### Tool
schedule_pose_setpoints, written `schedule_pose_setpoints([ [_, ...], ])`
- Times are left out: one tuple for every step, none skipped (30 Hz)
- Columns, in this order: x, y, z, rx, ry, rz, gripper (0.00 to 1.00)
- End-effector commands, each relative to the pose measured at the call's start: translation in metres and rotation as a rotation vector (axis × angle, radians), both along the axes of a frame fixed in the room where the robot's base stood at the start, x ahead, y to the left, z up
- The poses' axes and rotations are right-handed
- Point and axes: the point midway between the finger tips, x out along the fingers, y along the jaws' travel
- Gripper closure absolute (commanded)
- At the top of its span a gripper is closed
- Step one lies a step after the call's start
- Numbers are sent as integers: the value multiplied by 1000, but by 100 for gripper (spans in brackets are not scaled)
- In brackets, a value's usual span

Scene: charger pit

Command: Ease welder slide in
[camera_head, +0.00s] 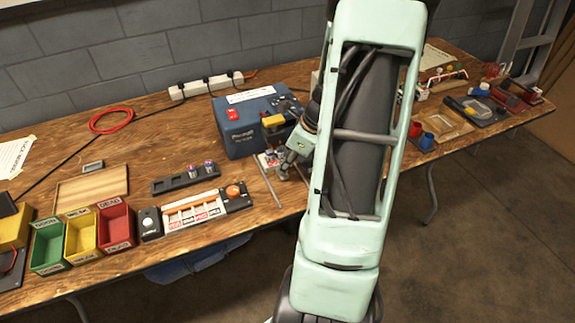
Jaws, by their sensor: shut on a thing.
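A blue box-shaped unit with a pale label and a red part (240,135), which looks like the welder, stands at the back of the wooden table. A yellow piece (272,121) sits at its right front. In front of it is a small slide with pale and red parts (268,160), beside a thin metal rail (270,187) pointing toward me. My gripper (287,157) is low at the slide's right side and appears shut on it. The fingertips are small, and my arm hides the area to the right, so the exact grip is unclear.
Green, yellow and red bins (117,228) stand at the front left. A switch panel with an orange knob (195,208) and a black holder (186,178) lie left of the rail. A power strip (205,86) and red cable (110,120) lie behind. More items crowd the right side.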

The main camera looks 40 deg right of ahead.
Motion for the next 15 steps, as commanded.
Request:
schedule_pose_setpoints([
  [4, -2, 2, -6, -9, -2, 100],
  [5, -2, 2, -7, -9, -2, 100],
  [5, -2, 2, -7, -9, -2, 100],
  [5, -2, 2, -8, -10, -3, 100],
  [5, -2, 3, -8, -10, -2, 100],
  [5, -2, 3, -9, -11, -2, 100],
  [6, -2, 3, -9, -11, -2, 100],
  [6, -2, 3, -9, -11, -2, 81],
  [6, -2, 3, -9, -11, -2, 77],
  [6, -2, 3, -9, -11, -2, 74],
  [5, -2, 3, -8, -11, -2, 70],
  [5, -2, 2, -8, -9, -1, 66],
  [5, -2, 2, -8, -9, -1, 66],
  [5, -2, 2, -7, -9, -1, 66],
  [4, -2, 2, -6, -8, -2, 66],
])
